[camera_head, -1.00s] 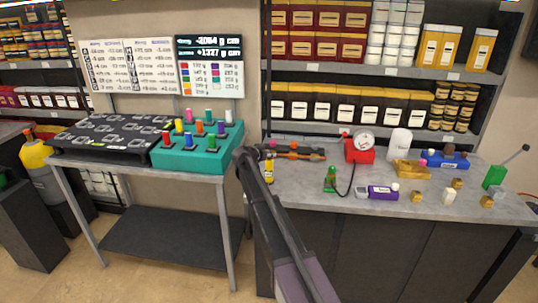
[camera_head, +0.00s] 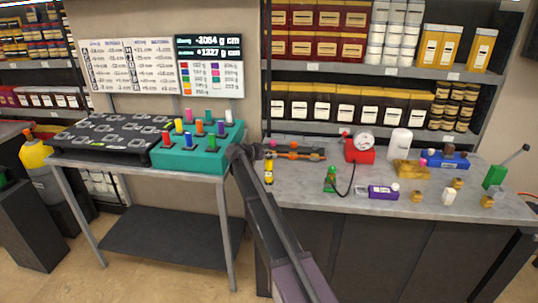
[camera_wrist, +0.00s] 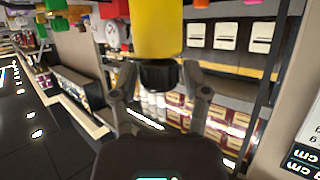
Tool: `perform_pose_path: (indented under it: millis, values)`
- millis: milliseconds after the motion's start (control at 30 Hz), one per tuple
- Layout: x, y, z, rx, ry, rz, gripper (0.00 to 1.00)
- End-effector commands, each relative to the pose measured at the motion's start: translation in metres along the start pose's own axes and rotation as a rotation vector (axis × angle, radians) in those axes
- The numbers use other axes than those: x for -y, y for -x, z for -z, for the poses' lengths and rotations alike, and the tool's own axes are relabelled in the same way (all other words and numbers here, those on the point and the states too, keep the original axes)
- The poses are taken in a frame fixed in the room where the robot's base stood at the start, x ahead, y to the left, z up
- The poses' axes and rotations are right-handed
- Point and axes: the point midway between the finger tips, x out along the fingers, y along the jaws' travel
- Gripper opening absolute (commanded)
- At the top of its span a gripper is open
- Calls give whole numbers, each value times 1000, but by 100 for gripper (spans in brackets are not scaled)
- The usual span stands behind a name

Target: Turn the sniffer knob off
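A yellow upright cylinder (camera_head: 268,170) stands near the left end of the grey counter. In the wrist view the yellow cylinder (camera_wrist: 158,28) fills the upper middle, with a black knob-like cap (camera_wrist: 158,75) on its end facing my gripper. My gripper (camera_wrist: 158,70) has one finger on each side near the cap; whether they touch it is unclear. In the head view my gripper (camera_head: 259,152) is small, dark and just above the cylinder, so its fingers cannot be made out. No mark showing the cap's turned position is visible.
An orange-and-dark tool (camera_head: 295,154) lies close behind the cylinder. A green part with a black hose (camera_head: 330,180), a red gauge unit (camera_head: 360,146) and a purple unit (camera_head: 383,191) stand to the right. A teal peg tray (camera_head: 196,156) sits on the left table.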

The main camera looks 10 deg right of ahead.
Motion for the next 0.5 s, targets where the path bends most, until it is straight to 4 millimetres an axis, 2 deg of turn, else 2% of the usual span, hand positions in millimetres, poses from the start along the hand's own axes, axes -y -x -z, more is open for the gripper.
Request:
perform_pose_path:
  millis: [500]
  values:
    - [0,0,0,-2,4,9,75]
